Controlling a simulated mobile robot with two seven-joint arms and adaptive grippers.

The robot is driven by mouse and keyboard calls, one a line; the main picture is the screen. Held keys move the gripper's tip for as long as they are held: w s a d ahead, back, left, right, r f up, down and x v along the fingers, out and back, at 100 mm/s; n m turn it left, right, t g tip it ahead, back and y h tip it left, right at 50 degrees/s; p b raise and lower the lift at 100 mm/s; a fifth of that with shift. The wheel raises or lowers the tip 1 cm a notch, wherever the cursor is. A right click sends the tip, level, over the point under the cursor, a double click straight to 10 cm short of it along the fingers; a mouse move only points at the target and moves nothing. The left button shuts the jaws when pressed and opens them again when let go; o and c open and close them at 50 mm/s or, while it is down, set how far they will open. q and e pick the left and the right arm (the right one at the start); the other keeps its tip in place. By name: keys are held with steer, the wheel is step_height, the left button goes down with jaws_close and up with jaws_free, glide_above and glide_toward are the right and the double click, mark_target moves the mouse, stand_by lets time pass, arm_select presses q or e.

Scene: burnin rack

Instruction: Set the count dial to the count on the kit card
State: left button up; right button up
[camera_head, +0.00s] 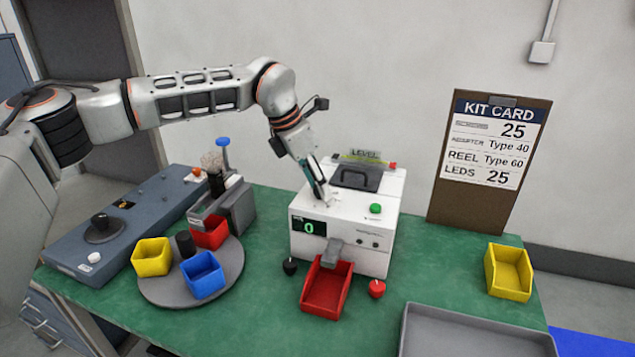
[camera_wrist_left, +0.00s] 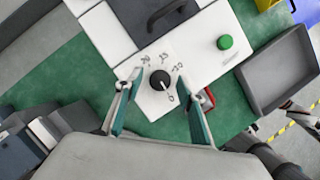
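The count dial (camera_wrist_left: 160,80) is a black round knob with a white pointer mark, on the white top of the counting machine (camera_head: 345,222). Printed numbers ring the dial; they are small and tilted in the left wrist view. My left gripper (camera_head: 319,194) is over the machine's top, pointing down. In the left wrist view its two teal-lined fingers stand apart on either side of the dial, and contact is not clear. The machine's green display (camera_head: 309,228) reads 0. The kit card (camera_head: 492,140) shows 25 on the top line and LEDS 25. My right gripper cannot be made out.
A green button (camera_head: 375,208) is on the machine's top. A red bin (camera_head: 327,288) stands under its chute, with a black knob (camera_head: 290,266) and a red knob (camera_head: 377,288) beside it. A turntable (camera_head: 233,265) with bins is left, a grey tray (camera_head: 475,320) right.

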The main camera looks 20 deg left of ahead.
arm_select(q)
steer(key=c, duration=1.1)
